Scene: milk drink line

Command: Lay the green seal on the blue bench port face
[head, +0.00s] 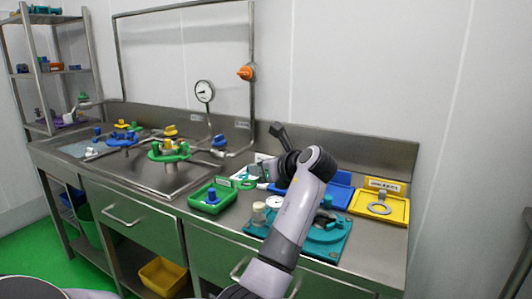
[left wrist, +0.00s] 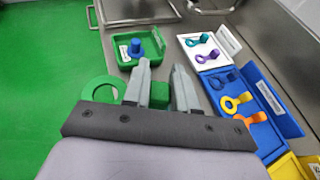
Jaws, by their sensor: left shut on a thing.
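My left gripper (left wrist: 162,80) is shut on the green seal, a flat green ring (left wrist: 103,90) with a block-like tab (left wrist: 159,95) between the fingers. The ring sticks out to the left of the fingers. In the head view the green seal (head: 243,184) is beside the green tray, held above the bench. A blue bench fitting (head: 123,138) stands at the left of the steel bench, and another blue part (head: 219,141) sits near the back pipe. I cannot tell which is the blue bench port face. My right gripper does not show.
A green tray (head: 221,203) holds a blue knob. Green (head: 168,152) and yellow (head: 170,131) fittings stand around the sink. A teal fixture (head: 325,235), blue tray (head: 343,196) and yellow tray (head: 395,213) lie to the right. A pipe frame with a gauge (head: 204,91) rises behind.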

